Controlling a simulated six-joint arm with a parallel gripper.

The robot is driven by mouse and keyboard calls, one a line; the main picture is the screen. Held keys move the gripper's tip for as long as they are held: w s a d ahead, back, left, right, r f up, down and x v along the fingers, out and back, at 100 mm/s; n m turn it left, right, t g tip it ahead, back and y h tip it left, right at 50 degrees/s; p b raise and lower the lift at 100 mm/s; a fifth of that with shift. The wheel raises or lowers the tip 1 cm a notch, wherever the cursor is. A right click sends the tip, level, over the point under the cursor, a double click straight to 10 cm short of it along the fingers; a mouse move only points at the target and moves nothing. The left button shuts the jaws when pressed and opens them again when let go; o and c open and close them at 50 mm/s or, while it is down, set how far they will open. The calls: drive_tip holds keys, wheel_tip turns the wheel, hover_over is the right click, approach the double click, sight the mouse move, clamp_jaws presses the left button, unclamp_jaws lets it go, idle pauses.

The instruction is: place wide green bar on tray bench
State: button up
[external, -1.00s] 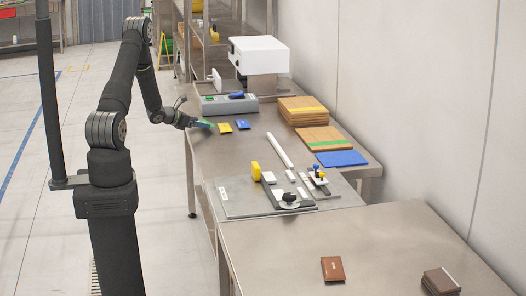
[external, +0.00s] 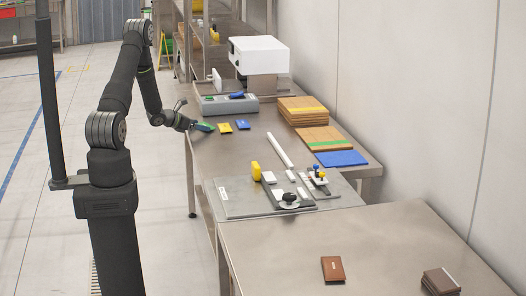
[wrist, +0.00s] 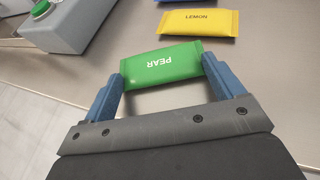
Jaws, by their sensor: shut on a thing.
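The wide green bar, marked PEAR, shows in the wrist view (wrist: 161,64) between the two blue fingers of my gripper (wrist: 163,74). The gripper is shut on its two ends. In the external view the green bar (external: 204,127) is at the far left edge of the steel bench (external: 215,155), with my gripper (external: 194,125) to its left. I cannot tell whether the bar touches the bench top or is just above it. No thing is plainly marked as the tray bench.
A yellow bar marked LEMON (wrist: 199,22) and a blue bar (external: 243,125) lie to the right. A grey box with a green button (wrist: 68,22) stands beyond. Boards (external: 303,111), a blue mat (external: 341,158) and a grey fixture plate (external: 240,202) are on the bench. Brown packs lie on the near table (external: 290,245).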

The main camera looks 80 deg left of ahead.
drive_tip(key=o, duration=0.9)
drive_tip(key=shift+f, duration=0.1)
drive_tip(key=shift+s, duration=0.1)
drive_tip(key=v, duration=1.7)
drive_tip(key=shift+s, duration=0.1)
drive_tip(key=x, duration=1.7)
drive_tip(key=shift+w+r, duration=0.2)
